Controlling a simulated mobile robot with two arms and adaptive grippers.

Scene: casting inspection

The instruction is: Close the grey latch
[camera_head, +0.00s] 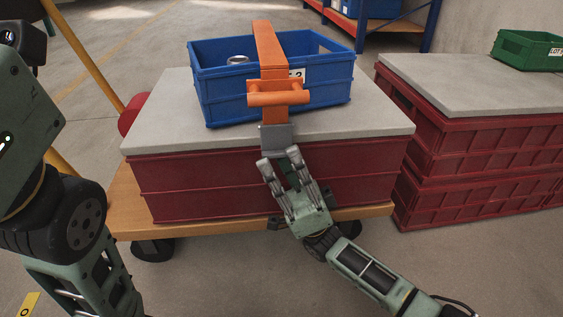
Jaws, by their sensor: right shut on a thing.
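The grey latch (276,139) is a small plate at the front edge of the grey lid, just below the orange bar's handle (279,97). My right gripper (280,159) comes from the lower right and has its fingertips at the latch's lower end, shut on it. The fingers hide the part of the latch between them. The orange bar (269,48) runs over a blue bin (222,107) that stands on the lid. My left arm is at the left edge, and its gripper is out of view.
The grey lid (165,117) covers a red crate (180,190) on a wooden cart (127,205). Another lidded stack of red crates (470,147) stands to the right, with a green bin (520,50) on top. A blue and orange rack (432,25) is behind.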

